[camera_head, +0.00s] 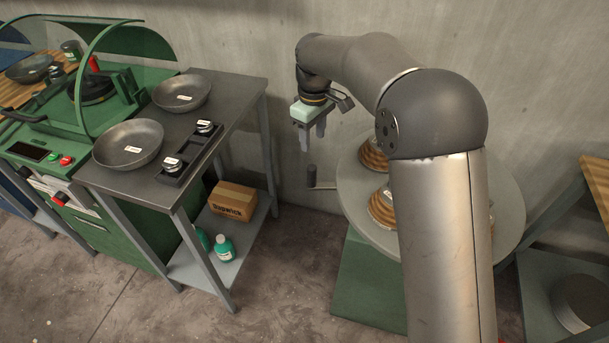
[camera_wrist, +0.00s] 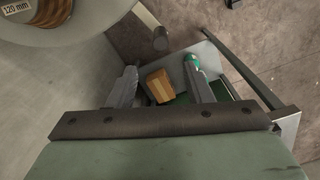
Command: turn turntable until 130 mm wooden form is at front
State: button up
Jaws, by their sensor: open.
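The turntable (camera_head: 508,205) is a round grey disc on a green base, partly hidden behind my arm. Wooden forms stand on it: one at the back left (camera_head: 373,157), one at the front left (camera_head: 381,210), and a sliver of another at the right. Their labels are not readable in the head view. In the wrist view, a form labelled 120 mm (camera_wrist: 50,12) sits on the disc (camera_wrist: 75,38) at top left. A dark upright peg handle (camera_head: 312,177) sticks out at the turntable's left; it also shows in the wrist view (camera_wrist: 160,39). My gripper (camera_head: 312,137) is open and empty above the handle, apart from it.
A metal table (camera_head: 232,88) at left holds two dark bowls and a tray with small labelled items. A cardboard box (camera_head: 232,200) and green bottles (camera_head: 224,248) are on its lower shelf. A wooden-topped stand is at far right. The wall is close behind my arm.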

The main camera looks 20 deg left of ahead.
aim_at(312, 174)
notch_tip(312, 174, down, 14)
jog(key=shift+f+p, duration=0.25)
jog(key=shift+p, duration=0.15)
grip_shut()
